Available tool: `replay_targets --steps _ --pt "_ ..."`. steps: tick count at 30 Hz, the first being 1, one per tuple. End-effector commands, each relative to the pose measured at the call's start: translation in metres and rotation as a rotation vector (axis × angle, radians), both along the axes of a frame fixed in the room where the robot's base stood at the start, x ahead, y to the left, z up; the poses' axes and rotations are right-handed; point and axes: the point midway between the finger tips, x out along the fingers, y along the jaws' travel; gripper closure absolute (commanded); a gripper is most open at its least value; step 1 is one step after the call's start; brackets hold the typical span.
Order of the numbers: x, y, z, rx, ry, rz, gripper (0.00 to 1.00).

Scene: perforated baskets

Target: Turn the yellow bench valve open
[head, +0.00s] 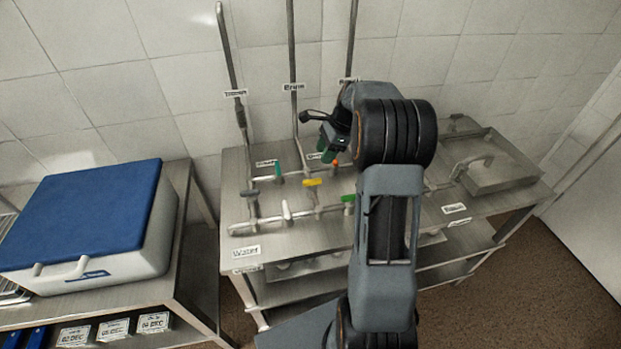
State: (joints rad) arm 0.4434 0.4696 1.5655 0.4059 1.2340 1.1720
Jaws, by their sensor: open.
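The yellow valve handle (312,183) sits on the pipework on the steel bench, near the middle of the head view. It lies roughly level, running left to right in the picture. My gripper (324,152) is up and behind the valve, apart from it, with its green-tipped fingers pointing down. It is open, and I see nothing held in it. My arm covers the bench to the right of the valve.
Other handles stand close by: teal (278,169), orange (335,163), white (286,210), green (348,198) and grey (249,194). Vertical pipes (293,70) rise along the wall. A blue-lidded cooler (85,215) is left; a steel sink (497,165) is right.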

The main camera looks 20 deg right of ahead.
Motion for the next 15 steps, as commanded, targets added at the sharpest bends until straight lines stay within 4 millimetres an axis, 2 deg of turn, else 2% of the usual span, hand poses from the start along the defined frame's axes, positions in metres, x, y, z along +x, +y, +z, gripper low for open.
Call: replay_targets --steps 9,15 --pt "0.004 0.025 -0.056 0.001 0.004 0.005 0.56" --pt "0.006 0.036 -0.085 -0.001 0.002 0.005 0.56"
